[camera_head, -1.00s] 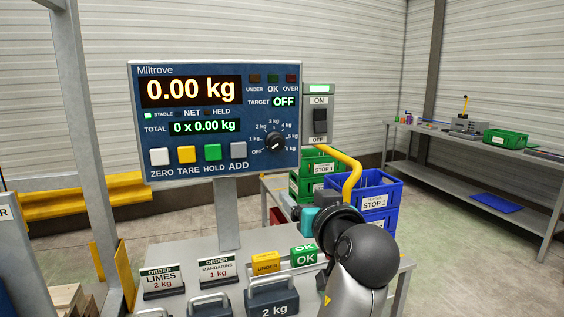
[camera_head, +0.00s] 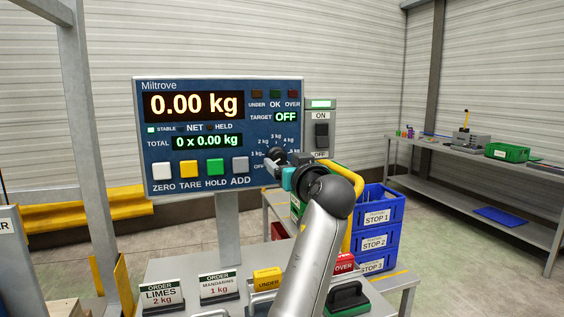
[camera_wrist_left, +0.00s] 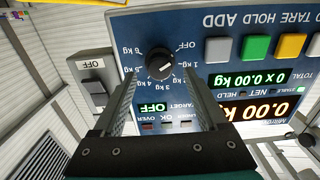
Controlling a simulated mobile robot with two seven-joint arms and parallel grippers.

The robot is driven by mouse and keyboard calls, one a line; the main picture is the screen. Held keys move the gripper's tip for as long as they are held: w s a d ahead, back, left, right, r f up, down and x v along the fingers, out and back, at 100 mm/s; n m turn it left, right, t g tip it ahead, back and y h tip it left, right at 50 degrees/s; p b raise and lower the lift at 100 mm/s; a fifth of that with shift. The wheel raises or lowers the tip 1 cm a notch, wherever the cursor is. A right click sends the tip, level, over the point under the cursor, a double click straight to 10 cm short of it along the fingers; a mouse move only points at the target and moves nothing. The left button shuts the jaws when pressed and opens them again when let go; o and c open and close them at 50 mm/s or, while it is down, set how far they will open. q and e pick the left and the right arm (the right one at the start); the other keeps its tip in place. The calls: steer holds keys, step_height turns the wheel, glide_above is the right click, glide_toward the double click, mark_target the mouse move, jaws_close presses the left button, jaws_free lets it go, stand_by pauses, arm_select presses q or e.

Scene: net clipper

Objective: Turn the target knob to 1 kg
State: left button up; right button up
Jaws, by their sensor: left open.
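The target knob (camera_wrist_left: 159,62) is a black round dial with a pale mark on the blue Miltrove scale panel (camera_head: 150,115). In the wrist view the panel appears upside down, with markings from OFF to 6 kg around the knob. The target readout (camera_head: 286,117) shows OFF. My left gripper (camera_wrist_left: 159,82) is open, with one finger toward each side of the knob in the wrist view; I cannot tell whether they touch it. In the head view the gripper (camera_head: 279,165) is at the panel's lower right and partly covers the knob. My right gripper is not in view.
The power switch box (camera_head: 321,130) is just right of the knob. White, yellow, green and grey buttons (camera_head: 240,166) line the panel's lower edge. Order cards (camera_head: 219,286) and weights stand on the table below. Blue crates (camera_head: 377,205) are at the right.

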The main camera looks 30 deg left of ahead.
mark_target(278, 157)
arm_select(q)
steer(key=shift+x, duration=1.4)
jaws_close()
